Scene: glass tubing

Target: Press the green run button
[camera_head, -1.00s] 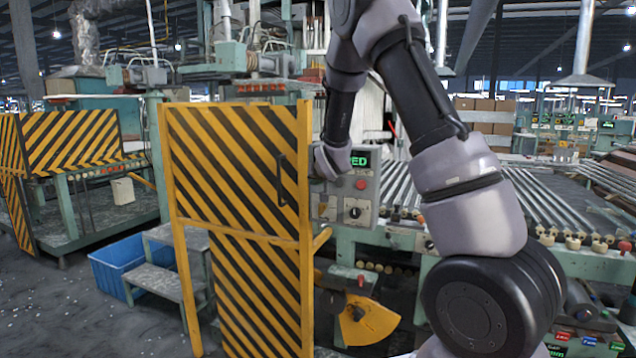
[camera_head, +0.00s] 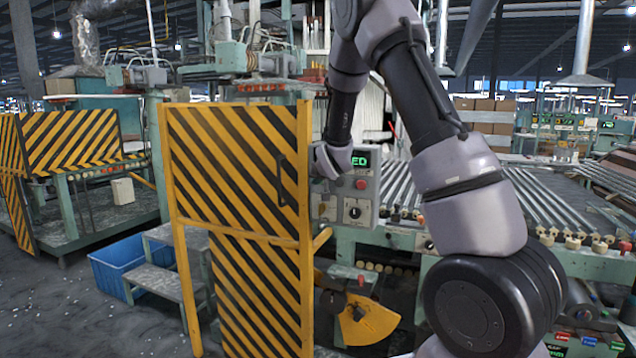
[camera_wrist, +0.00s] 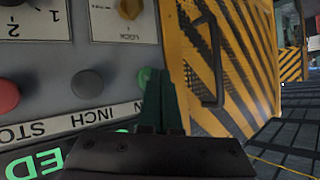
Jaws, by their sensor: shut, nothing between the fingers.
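The green run button (camera_wrist: 143,77) shows in the wrist view as a small green patch at the right end of the button row, partly hidden by my fingers. My gripper (camera_wrist: 159,73) is shut and empty, its fingertips right at the button. I cannot tell whether they touch it or whether it is pressed in. The grey control panel (camera_wrist: 112,60) also shows in the head view (camera_head: 371,189). There my wrist stands in front of its upper left part, and my fingertips and the green button are hidden.
The black inch button (camera_wrist: 87,83) and red stop button (camera_wrist: 5,96) lie left of my fingers in the wrist view. A yellow-black striped guard door (camera_head: 235,165) with a handle (camera_head: 281,180) stands close beside my wrist. A lit green display (camera_head: 361,160) is on the panel.

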